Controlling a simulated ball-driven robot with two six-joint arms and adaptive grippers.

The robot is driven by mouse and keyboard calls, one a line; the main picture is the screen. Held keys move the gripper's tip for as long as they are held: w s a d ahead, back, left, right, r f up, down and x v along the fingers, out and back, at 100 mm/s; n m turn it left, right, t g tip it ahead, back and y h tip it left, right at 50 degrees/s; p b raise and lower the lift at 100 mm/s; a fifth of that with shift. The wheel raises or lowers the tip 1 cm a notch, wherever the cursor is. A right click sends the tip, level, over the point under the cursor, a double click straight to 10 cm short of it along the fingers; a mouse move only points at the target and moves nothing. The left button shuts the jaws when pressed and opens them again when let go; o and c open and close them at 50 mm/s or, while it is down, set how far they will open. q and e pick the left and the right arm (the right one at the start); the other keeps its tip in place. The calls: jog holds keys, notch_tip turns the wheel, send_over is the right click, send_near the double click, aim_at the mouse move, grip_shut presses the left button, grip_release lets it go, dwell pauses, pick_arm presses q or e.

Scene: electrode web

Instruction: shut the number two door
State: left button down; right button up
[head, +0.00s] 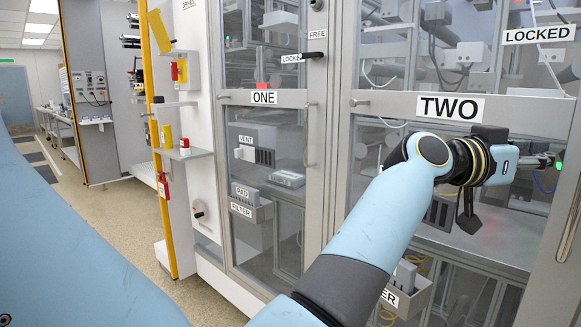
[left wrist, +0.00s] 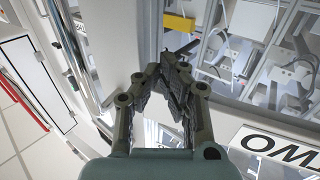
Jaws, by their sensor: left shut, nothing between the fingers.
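The number two door (head: 390,103) is a grey-framed glazed door at the right of the head view. Its white TWO label (head: 451,107) sits on the crossbar and shows upside down in the left wrist view (left wrist: 280,148). My left gripper (head: 543,162) is in front of this door, below and right of the label, pointing right toward the door's right side. Its fingers are shut and empty in the left wrist view (left wrist: 172,62). I cannot tell whether the fingertips touch the door frame, or how far the door stands open. My right gripper is not in view.
The number one door (head: 264,97) is to the left, with a black handle (head: 314,56) by LOCKED and FREE labels. A LOCKED label (head: 538,35) is at upper right. A yellow post (head: 160,180) and open floor (head: 115,240) lie further left.

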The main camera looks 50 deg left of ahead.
pick_arm(q)
jog(key=w+d+n+t+y+b, duration=0.1)
jog(key=w+b, duration=0.3)
jog(key=w, duration=0.7)
jog(key=shift+w+y, duration=0.4)
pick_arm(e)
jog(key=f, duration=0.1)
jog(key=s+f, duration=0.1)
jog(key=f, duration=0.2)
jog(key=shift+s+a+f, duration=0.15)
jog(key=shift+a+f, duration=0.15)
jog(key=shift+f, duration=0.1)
pick_arm(q)
jog(key=shift+s, duration=0.1)
